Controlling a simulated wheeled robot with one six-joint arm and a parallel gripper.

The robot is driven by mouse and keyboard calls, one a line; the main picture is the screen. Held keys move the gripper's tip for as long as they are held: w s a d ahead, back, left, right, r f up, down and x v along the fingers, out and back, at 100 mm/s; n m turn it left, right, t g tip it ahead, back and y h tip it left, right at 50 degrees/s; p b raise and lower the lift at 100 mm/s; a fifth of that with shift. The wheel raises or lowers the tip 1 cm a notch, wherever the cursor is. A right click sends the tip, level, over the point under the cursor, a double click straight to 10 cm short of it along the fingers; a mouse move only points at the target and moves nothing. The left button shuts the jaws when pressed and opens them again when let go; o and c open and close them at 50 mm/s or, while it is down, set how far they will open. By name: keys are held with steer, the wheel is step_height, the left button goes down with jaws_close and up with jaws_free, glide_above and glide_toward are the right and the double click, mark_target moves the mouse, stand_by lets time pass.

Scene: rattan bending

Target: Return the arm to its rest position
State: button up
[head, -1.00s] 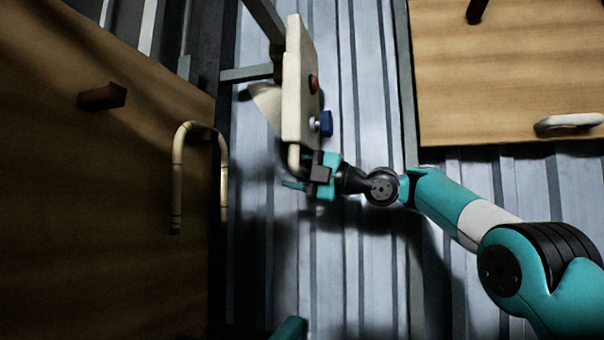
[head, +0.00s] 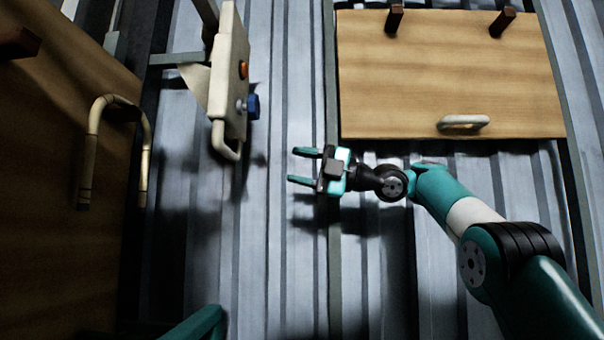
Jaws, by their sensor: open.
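My gripper (head: 305,167) is open and empty in the head view, its two teal fingers pointing left. It hangs over the ridged metal floor, apart from everything around it. My arm (head: 440,195) reaches in from the lower right, teal with black joints and a white band. A clear gap lies between the fingers and this handle.
A wooden board (head: 440,80) with dark pegs and a pale curved piece (head: 463,123) is at the upper right. Open floor (head: 270,250) lies below the gripper.

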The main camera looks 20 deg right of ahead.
stand_by(0.6)
steer(key=a+f+m+t+h, duration=0.1)
steer(key=a+f+m+h, duration=0.3)
steer(key=a+f+m, duration=0.5)
steer(key=s+a+f+m+g+h, duration=0.2)
steer(key=s+a+f+m+h, duration=0.15)
steer(key=s+f+m, duration=0.6)
steer(key=s+d+f+m+g+h, duration=0.2)
steer(key=s+f+g+h, duration=0.1)
steer(key=s+f, duration=0.8)
steer(key=s+d+f+m+g+h, duration=0.2)
steer(key=s+f+m+g+h, duration=0.1)
steer(key=s+f, duration=0.9)
steer(key=shift+s+d+f+m+g+h, duration=0.2)
steer(key=shift+s+d+m+g+h, duration=0.2)
steer(key=shift+s+g, duration=0.2)
steer(key=shift+w, duration=0.1)
